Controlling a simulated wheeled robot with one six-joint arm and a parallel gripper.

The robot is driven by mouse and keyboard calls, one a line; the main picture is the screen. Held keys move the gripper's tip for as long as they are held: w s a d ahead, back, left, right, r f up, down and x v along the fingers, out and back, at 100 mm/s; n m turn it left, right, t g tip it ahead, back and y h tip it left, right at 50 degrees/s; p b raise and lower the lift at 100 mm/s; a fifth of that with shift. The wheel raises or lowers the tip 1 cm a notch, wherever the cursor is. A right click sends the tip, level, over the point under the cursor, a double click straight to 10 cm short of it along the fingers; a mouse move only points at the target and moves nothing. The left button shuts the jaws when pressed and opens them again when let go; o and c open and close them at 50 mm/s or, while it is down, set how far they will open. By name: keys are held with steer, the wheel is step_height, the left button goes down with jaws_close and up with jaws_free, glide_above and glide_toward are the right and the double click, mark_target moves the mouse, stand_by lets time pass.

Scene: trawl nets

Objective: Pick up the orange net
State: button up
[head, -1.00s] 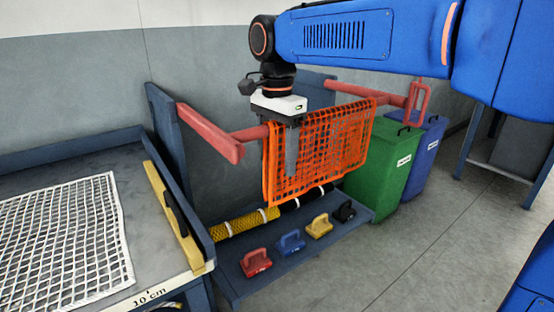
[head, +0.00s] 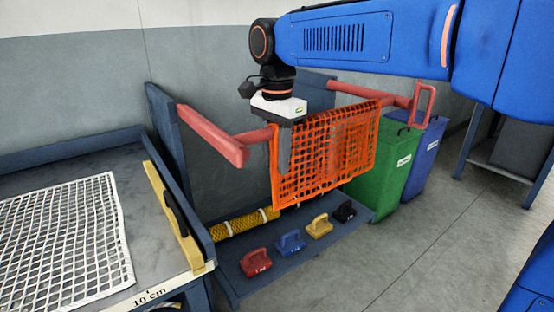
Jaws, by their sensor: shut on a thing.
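The orange net (head: 335,155) hangs in a draped sheet at the red rail (head: 245,137), with its lower edge above the shelf below. My gripper (head: 285,165) points down at the net's left part, its grey fingers in front of the mesh near the upper left edge. It is shut on the net. The far finger is hidden, and I cannot tell whether the net still touches the rail.
A white net (head: 65,240) lies on the workbench (head: 140,175) at left. The lower shelf (head: 285,272) holds a yellow roll (head: 240,225) and several coloured handled blocks (head: 290,242). A green bin (head: 385,165) and a blue bin (head: 425,155) stand at right.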

step_height(320, 180, up, 11)
steer(key=shift+f, duration=0.1)
steer(key=shift+c, duration=0.3)
steer(key=shift+r, duration=0.45)
jaws_close()
steer(key=shift+r, duration=0.15)
step_height(320, 180, up, 9)
